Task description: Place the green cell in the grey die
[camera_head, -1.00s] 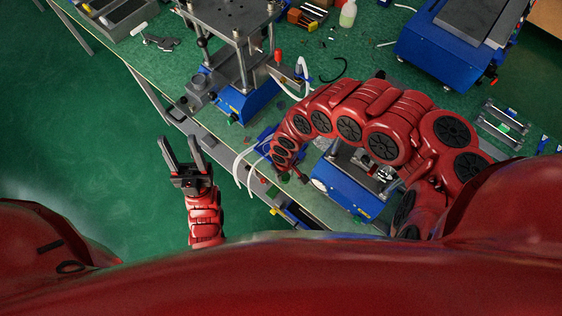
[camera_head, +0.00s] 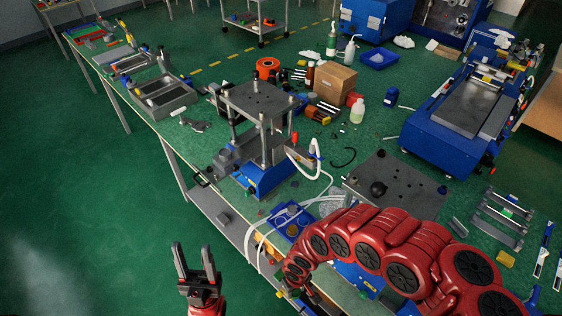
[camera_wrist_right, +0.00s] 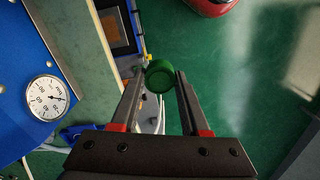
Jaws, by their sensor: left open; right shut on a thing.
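The green cell (camera_wrist_right: 160,77) is a small round cylinder. In the right wrist view my right gripper (camera_wrist_right: 159,74) is shut on it, one fingertip on each side. The cell appears clear of the bench, with green floor behind it. In the head view my right arm (camera_head: 370,240) covers the bench's near part, and I cannot make out the right gripper's fingers or the cell there. The grey die cannot be made out in either view. My left gripper (camera_head: 195,267) is open and empty, off the bench's front edge over the floor.
A press with a grey top plate (camera_head: 257,102) and blue base stands on the bench. A grey plate with a black knob (camera_head: 395,184) is right of it. A dial gauge (camera_wrist_right: 47,98) on a blue face is left of my right gripper. White hoses (camera_head: 262,232) hang nearby.

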